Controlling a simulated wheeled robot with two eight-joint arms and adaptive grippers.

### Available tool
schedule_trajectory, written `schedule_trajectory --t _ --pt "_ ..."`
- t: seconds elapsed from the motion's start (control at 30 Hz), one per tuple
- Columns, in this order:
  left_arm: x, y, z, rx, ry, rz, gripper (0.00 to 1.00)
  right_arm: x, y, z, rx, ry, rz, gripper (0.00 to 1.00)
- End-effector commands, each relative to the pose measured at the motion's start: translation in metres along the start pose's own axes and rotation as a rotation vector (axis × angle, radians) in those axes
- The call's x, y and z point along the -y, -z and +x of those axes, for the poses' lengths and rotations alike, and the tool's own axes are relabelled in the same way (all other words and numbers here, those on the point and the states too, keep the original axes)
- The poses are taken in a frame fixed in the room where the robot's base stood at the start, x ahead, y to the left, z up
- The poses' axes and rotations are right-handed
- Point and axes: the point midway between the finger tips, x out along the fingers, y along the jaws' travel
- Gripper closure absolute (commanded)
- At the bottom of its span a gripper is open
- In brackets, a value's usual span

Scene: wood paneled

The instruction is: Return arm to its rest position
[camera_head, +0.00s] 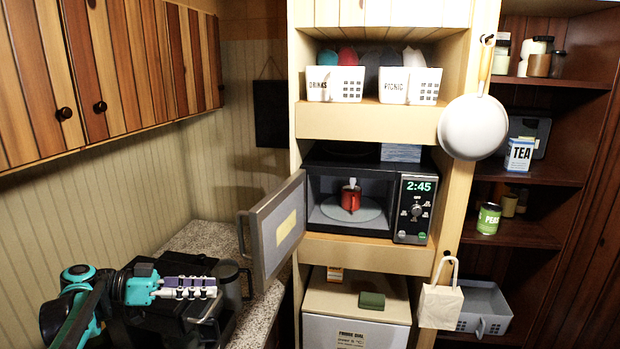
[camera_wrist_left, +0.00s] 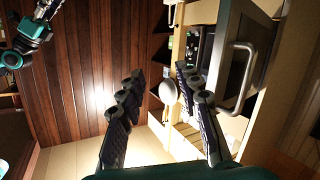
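My left arm (camera_head: 140,290) comes in from the lower left of the head view. A teal and dark arm part, probably of my right arm (camera_wrist_left: 30,45), shows at the upper left. Whether its gripper is open is unclear.
The microwave (camera_head: 368,200) stands open with a red item (camera_head: 350,198) on its turntable. A white pan (camera_head: 473,127) and a cloth bag (camera_head: 440,305) hang on the right post. Wall cabinets (camera_head: 100,75) overhang the counter (camera_head: 205,238). Shelves stand at right.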

Motion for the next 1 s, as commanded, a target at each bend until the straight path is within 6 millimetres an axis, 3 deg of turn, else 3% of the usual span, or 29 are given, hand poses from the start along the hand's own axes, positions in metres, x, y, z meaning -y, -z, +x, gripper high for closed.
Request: schedule_trajectory --t 0.17,0.27,0.43,0.57,0.7,0.83,1.0 --pt "-0.020 -0.040 0.042 0.137 0.078 -0.159 0.66 0.000 -0.015 0.021 0.000 0.000 0.000 0.60" --pt "-0.037 -0.076 0.065 0.237 0.160 -0.269 0.66 0.000 -0.025 0.035 0.000 0.000 0.000 0.60" --pt "-0.074 -0.166 0.097 0.422 0.395 -0.451 0.66 0.000 -0.048 0.066 0.000 0.000 0.000 0.60" --pt "-0.099 -0.238 0.100 0.512 0.611 -0.526 0.66 0.000 -0.064 0.089 0.000 0.000 0.000 0.60" --pt "-0.116 -0.309 0.091 0.540 0.842 -0.540 0.66 0.000 -0.080 0.112 0.000 0.000 0.000 0.60" --pt "-0.122 -0.355 0.080 0.512 1.005 -0.511 0.66 0.000 -0.091 0.127 0.000 0.000 0.000 0.60" --pt "-0.123 -0.383 0.071 0.467 1.112 -0.471 0.66 0.000 -0.098 0.137 0.000 0.000 0.000 0.60"
